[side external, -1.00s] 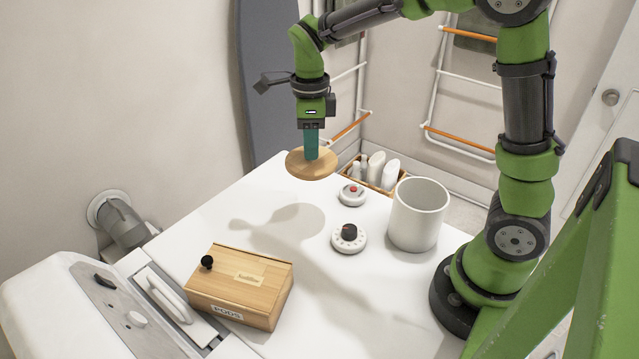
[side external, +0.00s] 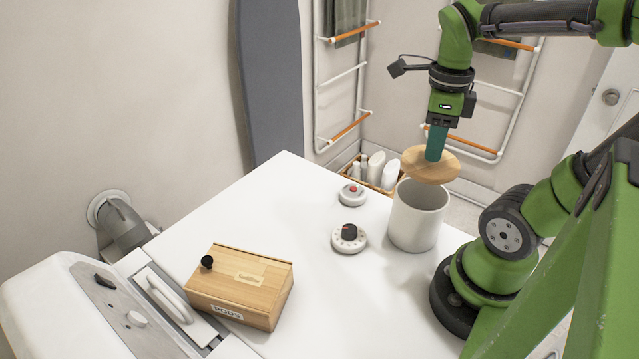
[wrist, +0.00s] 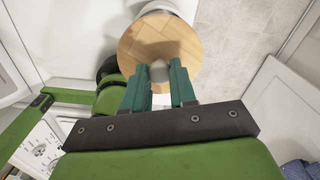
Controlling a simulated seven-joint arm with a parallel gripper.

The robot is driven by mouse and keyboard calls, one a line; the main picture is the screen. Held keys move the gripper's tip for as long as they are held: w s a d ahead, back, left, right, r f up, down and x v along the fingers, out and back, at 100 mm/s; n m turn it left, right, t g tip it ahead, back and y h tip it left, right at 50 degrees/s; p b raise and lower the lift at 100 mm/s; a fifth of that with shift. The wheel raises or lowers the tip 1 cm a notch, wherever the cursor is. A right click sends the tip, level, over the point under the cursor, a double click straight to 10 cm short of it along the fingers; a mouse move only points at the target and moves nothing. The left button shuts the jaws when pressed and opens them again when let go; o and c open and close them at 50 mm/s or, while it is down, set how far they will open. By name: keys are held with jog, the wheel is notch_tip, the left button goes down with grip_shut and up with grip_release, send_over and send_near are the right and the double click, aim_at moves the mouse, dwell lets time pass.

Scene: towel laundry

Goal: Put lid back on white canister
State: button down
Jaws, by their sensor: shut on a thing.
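The round wooden lid (side external: 417,166) is held in the air just above the white canister (side external: 415,222), a little to the right of its opening in the side view. It looks slightly tilted and apart from the rim. My gripper (side external: 435,152) is shut on the lid's knob. The canister (wrist: 165,7) shows only as a white edge past the lid.
A white dial timer (side external: 349,238) and a small device with a red button (side external: 352,194) stand left of the canister. A wooden pods box (side external: 240,287) sits at the front left. The white top (side external: 290,200) between them is clear. A basket of bottles (side external: 376,170) is behind.

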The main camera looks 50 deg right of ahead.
aim_at(429, 166)
jog(key=shift+f, duration=2.7)
jog(key=shift+f, duration=0.15)
jog(key=shift+c, duration=1.8)
grip_release()
jog(key=shift+r, duration=3.5)
grip_shut()
